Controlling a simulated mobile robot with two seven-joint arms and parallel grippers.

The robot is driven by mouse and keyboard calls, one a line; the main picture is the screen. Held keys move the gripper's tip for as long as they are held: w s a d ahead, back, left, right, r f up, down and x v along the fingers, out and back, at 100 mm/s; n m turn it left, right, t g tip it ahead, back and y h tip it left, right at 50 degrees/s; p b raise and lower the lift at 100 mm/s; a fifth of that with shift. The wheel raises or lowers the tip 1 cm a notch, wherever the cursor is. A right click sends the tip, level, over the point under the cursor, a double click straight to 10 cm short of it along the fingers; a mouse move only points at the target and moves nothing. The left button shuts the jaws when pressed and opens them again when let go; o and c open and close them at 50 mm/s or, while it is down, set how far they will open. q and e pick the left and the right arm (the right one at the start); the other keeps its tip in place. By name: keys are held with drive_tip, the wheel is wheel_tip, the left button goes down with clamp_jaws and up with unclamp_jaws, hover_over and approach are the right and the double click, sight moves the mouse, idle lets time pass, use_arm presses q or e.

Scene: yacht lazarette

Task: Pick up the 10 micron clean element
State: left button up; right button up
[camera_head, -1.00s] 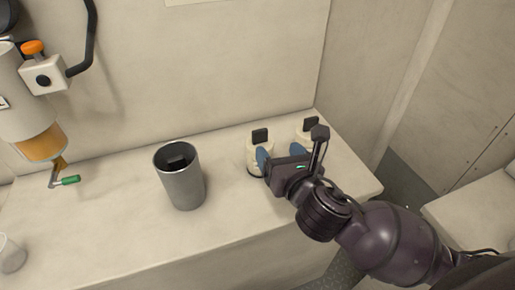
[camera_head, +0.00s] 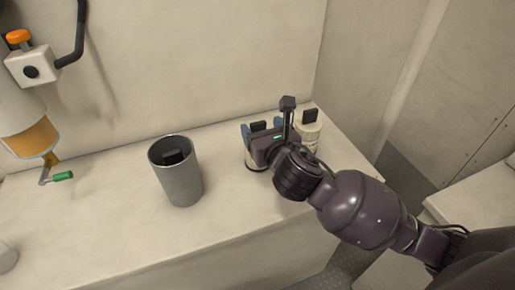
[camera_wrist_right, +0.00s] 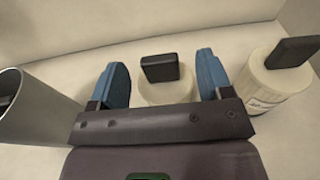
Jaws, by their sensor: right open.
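Two short cream cylindrical elements with black tabs on top stand on the bench. My right gripper (camera_head: 262,131) is open, its blue fingers on either side of the left element (camera_head: 257,125). In the right wrist view that element (camera_wrist_right: 165,93) stands upright between the open fingers (camera_wrist_right: 163,76), and I cannot tell whether they touch it. My gripper hides much of it in the head view. The right element (camera_head: 312,134) stands just to the right; its label in the right wrist view (camera_wrist_right: 262,92) is too small to read. I cannot tell which element is 10 micron. My left gripper is out of view.
A grey open-topped canister (camera_head: 182,182) with something dark inside stands left of the elements. A filter housing with an amber bowl (camera_head: 30,141) and a green-handled drain (camera_head: 62,176) hangs at the left.

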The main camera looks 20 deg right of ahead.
drive_tip(key=shift+w+a+f, duration=0.1)
drive_tip(key=shift+w+f, duration=0.1)
drive_tip(key=shift+w, duration=0.4)
drive_tip(key=shift+w+f, duration=0.2)
drive_tip(key=shift+w, duration=0.35)
drive_tip(key=shift+w+r, duration=0.1)
drive_tip(key=shift+w, duration=0.15)
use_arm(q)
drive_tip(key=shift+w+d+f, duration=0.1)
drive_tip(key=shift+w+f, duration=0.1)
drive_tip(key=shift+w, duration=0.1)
